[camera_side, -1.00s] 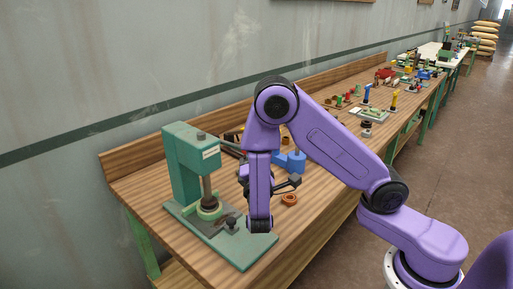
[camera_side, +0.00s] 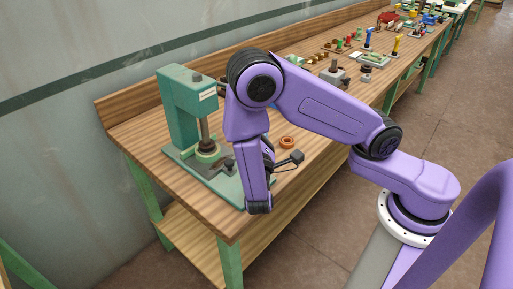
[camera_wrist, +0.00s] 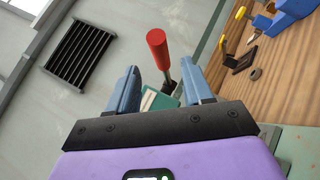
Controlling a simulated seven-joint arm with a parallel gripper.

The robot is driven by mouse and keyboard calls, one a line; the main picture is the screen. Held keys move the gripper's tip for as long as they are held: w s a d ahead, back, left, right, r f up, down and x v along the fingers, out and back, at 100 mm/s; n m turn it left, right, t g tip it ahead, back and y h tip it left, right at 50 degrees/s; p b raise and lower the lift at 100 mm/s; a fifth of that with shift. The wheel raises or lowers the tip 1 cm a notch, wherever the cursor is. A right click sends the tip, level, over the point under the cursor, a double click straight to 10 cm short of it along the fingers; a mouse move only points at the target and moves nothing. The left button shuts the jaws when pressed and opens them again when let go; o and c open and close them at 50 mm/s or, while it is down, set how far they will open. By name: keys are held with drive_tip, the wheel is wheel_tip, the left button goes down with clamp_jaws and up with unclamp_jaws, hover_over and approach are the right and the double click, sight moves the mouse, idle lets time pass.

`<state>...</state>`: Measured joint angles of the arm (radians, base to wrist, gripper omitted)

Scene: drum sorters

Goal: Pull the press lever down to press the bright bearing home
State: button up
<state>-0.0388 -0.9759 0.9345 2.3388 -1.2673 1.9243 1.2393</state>
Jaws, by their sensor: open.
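I cannot make out the bright bearing there. In the wrist view the lever's red grip (camera_wrist: 157,46) stands on a thin metal rod, in line with the gap between my fingers and seemingly beyond their tips. In the side view my arm hides most of the lever. My gripper (camera_wrist: 160,68) is open, with nothing seen clamped between its blue-grey fingers. My arm hides its fingers in the side view.
A copper-coloured ring (camera_side: 287,142) lies on the bench right of the press. A blue object (camera_wrist: 290,12) and dark small parts show on the wood in the wrist view. Several more fixtures stand farther along the bench. The wall runs close behind the press.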

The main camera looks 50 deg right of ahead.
drive_tip(key=v, duration=0.8)
drive_tip(key=shift+a, duration=0.2)
drive_tip(key=shift+s, duration=0.15)
